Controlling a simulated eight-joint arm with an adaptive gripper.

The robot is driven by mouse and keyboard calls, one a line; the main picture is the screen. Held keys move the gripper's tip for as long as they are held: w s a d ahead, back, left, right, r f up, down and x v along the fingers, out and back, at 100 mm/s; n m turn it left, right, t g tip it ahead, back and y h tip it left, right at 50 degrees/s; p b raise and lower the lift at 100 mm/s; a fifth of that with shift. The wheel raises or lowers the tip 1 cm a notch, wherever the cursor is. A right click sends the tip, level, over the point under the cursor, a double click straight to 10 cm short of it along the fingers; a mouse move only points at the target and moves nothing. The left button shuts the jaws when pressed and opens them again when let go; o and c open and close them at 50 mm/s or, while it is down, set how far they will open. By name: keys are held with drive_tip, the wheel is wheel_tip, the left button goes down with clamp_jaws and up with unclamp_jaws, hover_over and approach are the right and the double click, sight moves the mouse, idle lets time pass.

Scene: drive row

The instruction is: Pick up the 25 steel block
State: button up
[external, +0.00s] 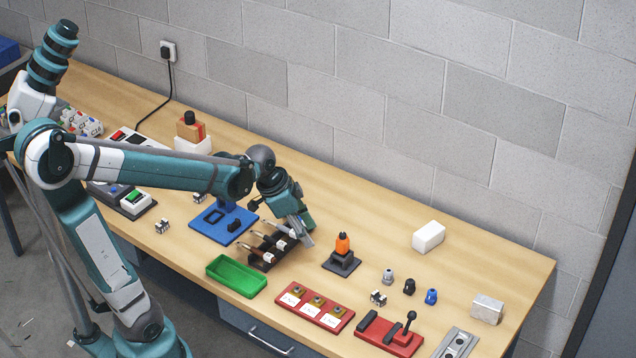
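A silvery metal block (487,310) lies near the right end of the bench; it looks like steel, but I cannot read any number on it. My gripper (306,240) is far to its left, over or beside a black rack (264,259) holding several white-and-brown items. The fingers point down and are too small and overlapped to tell whether they are open or shut. I see no block in them.
A white block (428,237) stands behind the steel block. Small grey, black and blue parts (431,297) are to its left. A red lever base (390,337) and grey socket plate (456,344) are in front. An orange-topped stand (342,255) is right of my gripper.

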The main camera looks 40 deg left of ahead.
drive_tip(key=w+d+f+m+g+h+p, duration=0.1)
drive_tip(key=w+d+m+p, duration=0.15)
drive_tip(key=d, duration=0.35)
drive_tip(key=w+d+f+m+g+p, duration=0.1)
drive_tip(key=w+d+m+p, duration=0.15)
drive_tip(key=d, duration=0.25)
drive_tip(key=m+g+p, duration=0.3)
drive_tip(key=m+p, duration=0.1)
drive_tip(key=m, duration=0.2)
approach(383, 300)
drive_tip(key=shift+s+d+h, duration=0.3)
drive_tip(key=shift+s, duration=0.25)
drive_tip(key=shift+f+t, duration=0.15)
drive_tip(key=shift+t, duration=0.15)
drive_tip(key=shift+x, duration=1.15)
drive_tip(key=shift+d+f+b, duration=0.1)
drive_tip(key=shift+f+b, duration=0.05)
drive_tip(key=shift+b, duration=0.15)
drive_tip(key=shift+s+x, duration=0.2)
drive_tip(key=shift+x, duration=2.25)
drive_tip(key=shift+c, duration=0.6)
clamp_jaws()
